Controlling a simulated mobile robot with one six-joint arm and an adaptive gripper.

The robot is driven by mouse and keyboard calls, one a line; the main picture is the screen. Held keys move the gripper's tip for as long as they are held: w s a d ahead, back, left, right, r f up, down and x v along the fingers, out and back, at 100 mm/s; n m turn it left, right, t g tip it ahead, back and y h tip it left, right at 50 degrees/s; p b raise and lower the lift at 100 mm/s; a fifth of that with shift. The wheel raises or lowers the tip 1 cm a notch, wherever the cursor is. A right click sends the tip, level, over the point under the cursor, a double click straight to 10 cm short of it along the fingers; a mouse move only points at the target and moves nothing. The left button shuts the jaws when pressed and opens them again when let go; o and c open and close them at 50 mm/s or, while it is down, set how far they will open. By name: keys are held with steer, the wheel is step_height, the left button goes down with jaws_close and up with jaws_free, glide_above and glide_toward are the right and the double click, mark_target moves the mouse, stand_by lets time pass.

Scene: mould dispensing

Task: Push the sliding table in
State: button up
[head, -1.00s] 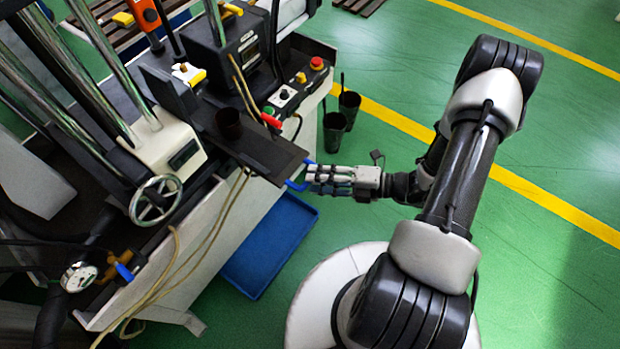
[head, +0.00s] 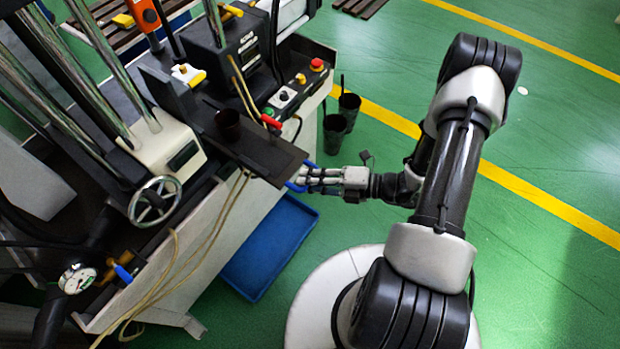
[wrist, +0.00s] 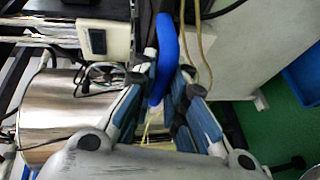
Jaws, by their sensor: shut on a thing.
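The sliding table (head: 262,153) is a dark flat plate that sticks out from the machine toward my arm in the head view. A dark brown cup (head: 229,122) stands on it. A blue handle (head: 297,183) is at the table's outer end. My gripper (head: 305,178) is at this handle, with its fingers around it. In the wrist view the blue handle (wrist: 166,50) runs between the fingers of my gripper (wrist: 167,88), which are shut on it. The inner end of the table is partly hidden by machine parts.
A blue tray (head: 262,258) lies on the green floor below the table. Two black cups (head: 335,130) hang or stand beside the machine's right side. A control box with a red button (head: 317,65) is behind. Yellow hoses (head: 215,225) hang below the table.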

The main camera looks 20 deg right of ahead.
mark_target(247, 136)
jaws_close()
steer(key=w+a, duration=0.4)
steer(key=w, duration=0.2)
steer(key=w+a+b, duration=0.1)
steer(key=w+a, duration=0.4)
steer(key=w, duration=0.1)
steer(key=w+a, duration=0.4)
steer(key=w, duration=0.3)
steer(key=shift+a, duration=0.4)
steer(key=shift+w+a+b, duration=0.3)
steer(key=shift+w+a, duration=0.05)
steer(key=shift+w, duration=0.05)
steer(key=shift+w+r, duration=0.1)
steer(key=shift+r, duration=0.05)
steer(key=shift+o, duration=1.4)
jaws_free()
steer(key=shift+w+r, duration=0.1)
steer(key=shift+o, duration=1.3)
steer(key=shift+a, duration=0.1)
steer(key=shift+o, duration=0.9)
steer(key=shift+f, duration=0.2)
